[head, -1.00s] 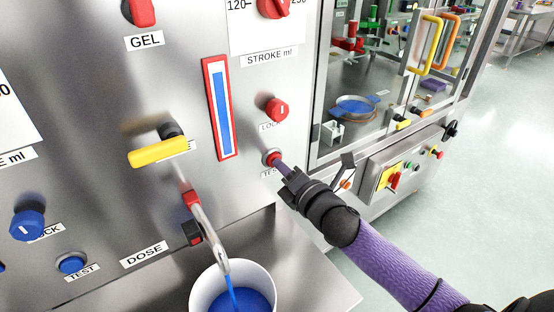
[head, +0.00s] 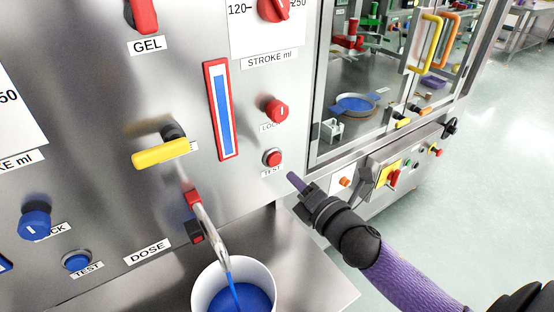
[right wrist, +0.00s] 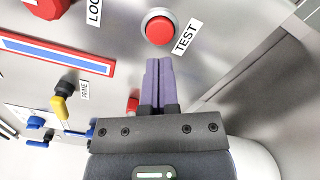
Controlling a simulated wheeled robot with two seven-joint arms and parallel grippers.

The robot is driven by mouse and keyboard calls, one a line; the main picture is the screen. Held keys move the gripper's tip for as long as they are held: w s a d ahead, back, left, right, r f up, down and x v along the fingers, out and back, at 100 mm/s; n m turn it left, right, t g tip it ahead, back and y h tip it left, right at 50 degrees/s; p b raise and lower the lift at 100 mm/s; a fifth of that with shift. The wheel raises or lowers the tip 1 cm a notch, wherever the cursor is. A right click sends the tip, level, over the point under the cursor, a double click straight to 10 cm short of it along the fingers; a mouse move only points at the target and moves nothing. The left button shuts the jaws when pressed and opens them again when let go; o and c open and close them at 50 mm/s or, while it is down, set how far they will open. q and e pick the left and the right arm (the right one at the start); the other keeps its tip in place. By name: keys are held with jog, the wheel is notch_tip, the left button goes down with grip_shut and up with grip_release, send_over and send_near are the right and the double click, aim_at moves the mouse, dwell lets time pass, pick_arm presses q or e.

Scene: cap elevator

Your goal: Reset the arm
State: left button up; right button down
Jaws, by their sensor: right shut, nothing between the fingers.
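My right gripper (head: 293,177) is shut and empty, its fingertips just off the steel panel, to the lower right of the red TEST button (head: 272,158). In the right wrist view the closed purple fingers (right wrist: 158,62) point at the red TEST button (right wrist: 159,28), with a gap between them. My left gripper is not in view.
A white bucket (head: 204,287) stands under the spout (head: 213,232), with blue liquid in it and a blue stream falling. Open floor lies at right.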

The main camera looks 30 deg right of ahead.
jog(key=s+a+f+m+g, duration=0.3)
jog(key=s+f+m+g, duration=0.15)
jog(key=s+m, duration=0.3)
jog(key=s+a+f+m+g+h, duration=0.1)
jog(key=s+a+f+m+g, duration=0.3)
jog(key=s+m, duration=0.35)
jog(key=s+a+f+m+g, duration=0.35)
jog(key=s+m+g, duration=0.25)
jog(key=m, duration=0.2)
notch_tip(320, 180, down, 12)
jog(key=g, duration=0.1)
jog(key=s+d+f+g, duration=0.1)
jog(key=s+d+f, duration=0.1)
jog(key=s+f, duration=0.6)
jog(key=s+d+f+g, duration=0.1)
jog(key=s+d+f, duration=0.1)
jog(key=s+f, duration=0.6)
jog(key=shift+s+f+n+h, duration=0.15)
jog(key=shift+f+n+h, duration=0.25)
jog(key=shift+f, duration=0.4)
dwell(0.6)
